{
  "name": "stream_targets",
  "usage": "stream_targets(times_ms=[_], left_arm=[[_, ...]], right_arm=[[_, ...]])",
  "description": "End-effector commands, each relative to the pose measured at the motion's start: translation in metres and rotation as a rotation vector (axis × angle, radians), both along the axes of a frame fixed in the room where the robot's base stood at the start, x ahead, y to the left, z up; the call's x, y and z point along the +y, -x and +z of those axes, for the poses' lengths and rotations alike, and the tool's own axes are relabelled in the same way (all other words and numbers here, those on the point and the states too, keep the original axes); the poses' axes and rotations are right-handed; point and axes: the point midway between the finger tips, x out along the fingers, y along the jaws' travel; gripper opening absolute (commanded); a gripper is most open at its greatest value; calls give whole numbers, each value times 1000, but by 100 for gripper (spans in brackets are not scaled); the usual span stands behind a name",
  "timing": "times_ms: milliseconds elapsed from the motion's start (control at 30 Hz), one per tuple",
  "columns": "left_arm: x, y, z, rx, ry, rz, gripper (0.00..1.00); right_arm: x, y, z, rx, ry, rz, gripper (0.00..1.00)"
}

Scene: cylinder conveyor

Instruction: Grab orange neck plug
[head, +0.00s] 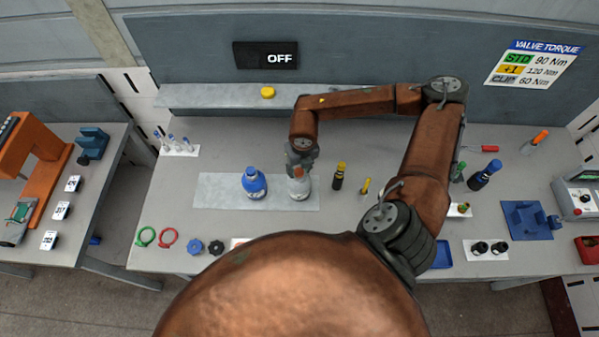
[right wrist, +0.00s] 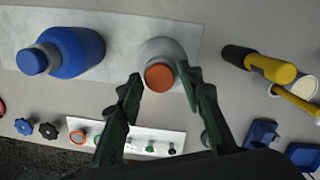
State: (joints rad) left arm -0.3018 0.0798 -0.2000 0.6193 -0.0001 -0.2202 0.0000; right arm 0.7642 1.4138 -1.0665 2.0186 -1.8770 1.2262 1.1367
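A grey-white bottle (head: 299,187) stands on the light grey mat beside a blue bottle. In the right wrist view, the orange neck plug (right wrist: 159,77) sits on top of this grey bottle (right wrist: 162,50). My right gripper (head: 299,163) is right above the bottle and partly hides its top in the head view. In the right wrist view, the two fingers of my right gripper (right wrist: 160,78) are open, one on each side of the orange plug, with a small gap visible to it. My left gripper is not in view.
The blue bottle (head: 253,183) stands close on the left. A yellow-and-black tool (head: 339,176) stands on the right. The light grey mat (head: 222,190) has free room at its left end. A shelf (head: 205,96) runs behind, with a yellow object (head: 267,92) on it.

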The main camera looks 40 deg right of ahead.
Motion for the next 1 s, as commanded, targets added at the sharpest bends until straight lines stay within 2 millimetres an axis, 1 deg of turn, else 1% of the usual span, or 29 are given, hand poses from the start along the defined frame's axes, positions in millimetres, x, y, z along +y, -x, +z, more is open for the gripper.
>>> stream_targets(times_ms=[33, 267, 667, 767, 867, 933, 1000], left_arm=[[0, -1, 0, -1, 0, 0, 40], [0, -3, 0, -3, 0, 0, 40], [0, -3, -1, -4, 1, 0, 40], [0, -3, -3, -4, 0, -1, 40], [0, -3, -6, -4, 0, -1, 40], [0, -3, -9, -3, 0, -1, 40], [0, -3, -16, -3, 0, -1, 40]], right_arm=[[0, 0, 0, 0, 0, 0, 29], [0, 0, 0, 0, 0, 0, 14], [0, 0, 3, 0, 0, -1, 14], [0, 0, 9, -1, 0, 0, 14], [-1, -1, 22, -3, 0, -1, 14], [0, 0, 33, -4, 0, 2, 14], [5, 12, 44, -4, 1, 4, 14]])
